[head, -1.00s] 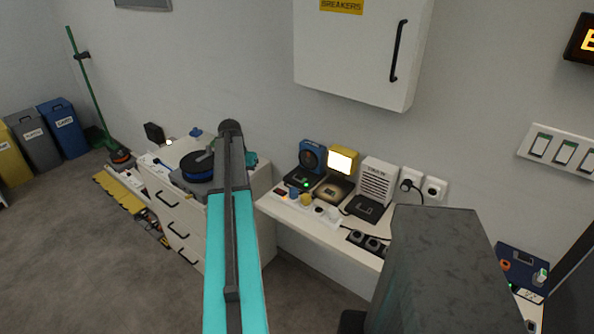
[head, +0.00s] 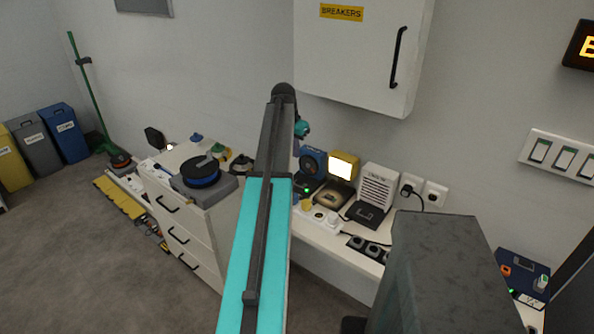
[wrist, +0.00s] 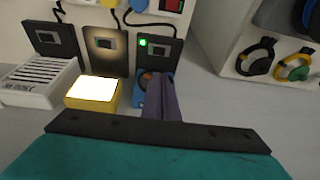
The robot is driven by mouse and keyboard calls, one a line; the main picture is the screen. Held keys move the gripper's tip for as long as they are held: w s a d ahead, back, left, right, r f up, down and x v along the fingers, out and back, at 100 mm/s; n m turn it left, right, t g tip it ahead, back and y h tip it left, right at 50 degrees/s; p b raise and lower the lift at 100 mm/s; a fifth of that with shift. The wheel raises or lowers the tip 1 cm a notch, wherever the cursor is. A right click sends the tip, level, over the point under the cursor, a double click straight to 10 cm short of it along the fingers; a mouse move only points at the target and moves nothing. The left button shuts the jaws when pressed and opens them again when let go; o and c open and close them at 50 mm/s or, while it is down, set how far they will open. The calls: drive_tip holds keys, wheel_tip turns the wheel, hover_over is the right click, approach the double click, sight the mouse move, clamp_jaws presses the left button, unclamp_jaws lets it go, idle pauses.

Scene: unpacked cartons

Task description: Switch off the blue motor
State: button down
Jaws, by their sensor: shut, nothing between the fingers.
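The blue motor (head: 313,160) stands on the white shelf by the wall, left of a lit yellow lamp (head: 343,166). In the wrist view the motor (wrist: 139,100) is partly hidden behind my gripper (wrist: 162,80). Its black base plate (wrist: 158,58) carries a small rocker switch and a lit green light. My gripper is shut and empty, its fingers over the motor and pointing toward the plate. I cannot tell whether they touch anything. In the head view my arm hides part of the shelf's left end, and the fingers are not clear.
A white heater-like box (head: 378,184) stands right of the lamp (wrist: 93,92). A white breaker cabinet (head: 360,60) hangs above. Sockets and black plugs (head: 366,246) line the shelf front.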

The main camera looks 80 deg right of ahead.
drive_tip(key=shift+f, duration=0.15)
drive_tip(key=p, duration=0.3)
hover_over(300, 181)
drive_tip(key=a, duration=0.1)
drive_tip(key=f, duration=0.9)
drive_tip(key=shift+w+a+f, duration=0.1)
drive_tip(key=shift+w+f, duration=0.15)
drive_tip(key=shift+w+f+p, duration=0.2)
drive_tip(key=shift+f+p, duration=0.6)
drive_tip(key=shift+f, duration=1.05)
drive_tip(key=shift+s+f, duration=0.1)
drive_tip(key=shift+s, duration=0.1)
